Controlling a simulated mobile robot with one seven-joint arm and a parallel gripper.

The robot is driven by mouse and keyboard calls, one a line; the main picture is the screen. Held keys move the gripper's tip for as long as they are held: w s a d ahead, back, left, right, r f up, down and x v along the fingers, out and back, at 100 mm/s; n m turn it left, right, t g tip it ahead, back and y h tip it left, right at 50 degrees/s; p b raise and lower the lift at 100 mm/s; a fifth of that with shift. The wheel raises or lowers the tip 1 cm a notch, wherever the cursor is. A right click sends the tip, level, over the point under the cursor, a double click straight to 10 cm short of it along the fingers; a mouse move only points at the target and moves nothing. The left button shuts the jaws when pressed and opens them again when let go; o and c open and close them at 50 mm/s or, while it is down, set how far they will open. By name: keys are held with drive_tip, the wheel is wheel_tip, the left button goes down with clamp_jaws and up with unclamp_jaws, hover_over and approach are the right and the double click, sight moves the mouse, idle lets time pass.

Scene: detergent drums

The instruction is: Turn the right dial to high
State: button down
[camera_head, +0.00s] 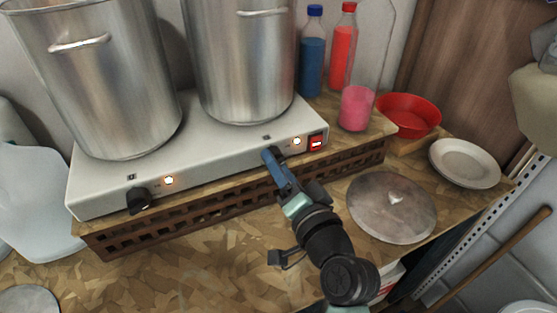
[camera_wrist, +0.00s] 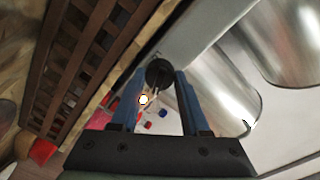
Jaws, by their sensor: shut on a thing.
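The white two-burner hot plate (camera_head: 222,157) stands on a brown slatted rack, with a large steel pot on each burner. Its left dial (camera_head: 139,201) is black and free. The right dial (camera_head: 269,153) is mostly hidden behind my gripper in the head view. In the wrist view the black right dial (camera_wrist: 158,74) sits between the two blue fingers. My gripper (camera_head: 274,162) is shut on this dial. The dial's pointer setting cannot be read. An indicator light (camera_head: 297,141) glows beside the right dial, and another (camera_head: 168,181) beside the left one.
The left pot (camera_head: 100,90) and right pot (camera_head: 240,65) stand close above the front panel. A red switch (camera_head: 317,143) is right of the right dial. A round lid (camera_head: 392,206), white plate (camera_head: 464,163), red bowl (camera_head: 409,115) and bottles (camera_head: 313,55) are to the right.

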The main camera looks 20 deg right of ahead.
drive_tip(key=shift+m, duration=0.5)
drive_tip(key=shift+c, duration=2)
unclamp_jaws()
drive_tip(key=s+b, duration=0.2)
drive_tip(key=s, duration=1.1)
drive_tip(key=shift+r, duration=0.3)
drive_tip(key=shift+d, duration=0.1)
